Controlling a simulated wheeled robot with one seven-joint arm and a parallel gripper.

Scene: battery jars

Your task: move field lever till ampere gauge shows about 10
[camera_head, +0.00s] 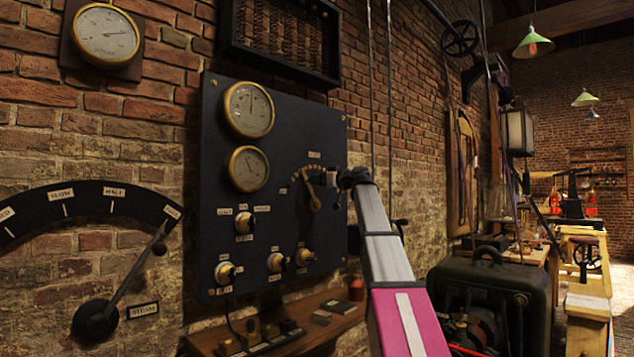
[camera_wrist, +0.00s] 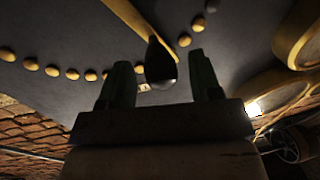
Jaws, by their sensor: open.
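A brass lever (camera_head: 314,196) with brass studs around it is on the dark switchboard panel (camera_head: 285,125); I take it to be the field lever. In the wrist view its dark, drop-shaped knob (camera_wrist: 160,65) lies between the two fingers of my gripper (camera_wrist: 163,80). The fingers stand open with a gap on each side of the knob. In the head view my gripper (camera_head: 340,179) is at the panel, just right of the lever. Two brass-rimmed gauges, an upper one (camera_head: 249,109) and a lower one (camera_head: 248,168), sit left of the lever. Their lettering is too small to read.
Several knobs, one of them here (camera_head: 244,223), sit lower on the panel. A wooden shelf (camera_head: 340,322) with small items is below it. A steam lever (camera_head: 125,285) and a round gauge (camera_head: 106,34) are on the brick wall at left. A dark machine (camera_head: 490,300) stands at right.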

